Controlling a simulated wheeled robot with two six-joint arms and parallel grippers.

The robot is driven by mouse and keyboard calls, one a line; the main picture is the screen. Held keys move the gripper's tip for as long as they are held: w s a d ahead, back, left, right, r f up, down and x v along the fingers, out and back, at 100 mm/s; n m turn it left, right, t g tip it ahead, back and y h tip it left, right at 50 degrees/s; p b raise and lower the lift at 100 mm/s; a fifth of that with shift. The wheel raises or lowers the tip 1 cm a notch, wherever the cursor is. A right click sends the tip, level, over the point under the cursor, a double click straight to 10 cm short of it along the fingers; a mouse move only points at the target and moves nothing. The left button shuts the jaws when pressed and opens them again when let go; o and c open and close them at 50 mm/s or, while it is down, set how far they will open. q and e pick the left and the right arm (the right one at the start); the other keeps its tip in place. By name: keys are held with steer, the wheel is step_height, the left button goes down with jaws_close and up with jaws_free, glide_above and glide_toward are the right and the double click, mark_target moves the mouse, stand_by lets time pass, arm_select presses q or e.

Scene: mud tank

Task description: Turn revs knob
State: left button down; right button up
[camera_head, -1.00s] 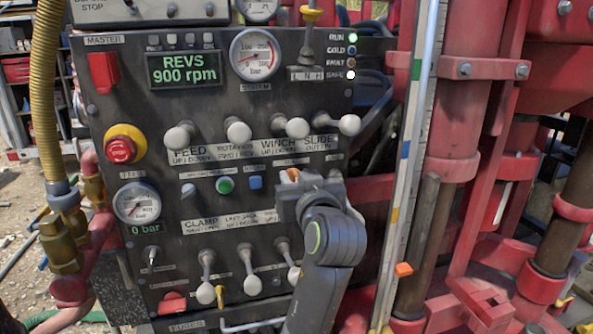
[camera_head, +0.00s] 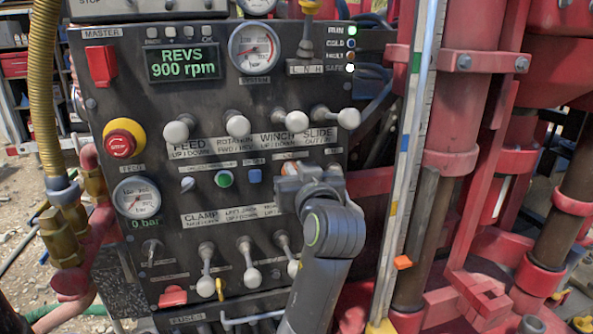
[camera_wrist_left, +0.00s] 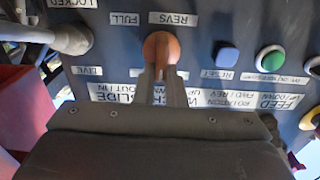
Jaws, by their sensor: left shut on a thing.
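The orange revs knob (camera_wrist_left: 161,44) is on the dark control panel (camera_head: 110,240), under an upside-down REVS label in the left wrist view. My left gripper (camera_wrist_left: 161,76) is shut on the knob, its narrow fingers meeting the near side. In the head view the left gripper (camera_head: 287,174) covers most of it; only a bit of orange knob (camera_head: 290,167) shows. The green display (camera_head: 183,65) reads REVS 900 rpm. My right gripper is not in view.
White-knobbed levers (camera_head: 238,125) stand in a row just above my gripper, with more levers (camera_head: 207,287) below. A green button (camera_head: 224,178) and a blue button (camera_head: 254,176) sit left of it. The red emergency stop (camera_head: 120,144) is at far left.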

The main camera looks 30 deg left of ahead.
arm_select(q)
steer(key=m+p, duration=0.2)
steer(key=m, duration=0.1)
steer(key=shift+w+d+r+p, duration=0.15)
steer(key=shift+w+d+p, duration=0.05)
steer(key=shift+p, duration=0.1)
steer(key=m, duration=0.1)
steer(key=m+p, duration=0.1)
steer(key=m, duration=0.3)
steer(key=shift+w+d+f, duration=0.2)
steer(key=shift+w+f, duration=0.05)
steer(key=shift+f, duration=0.1)
steer(key=c, duration=1.5)
jaws_free()
steer(key=shift+f, duration=0.1)
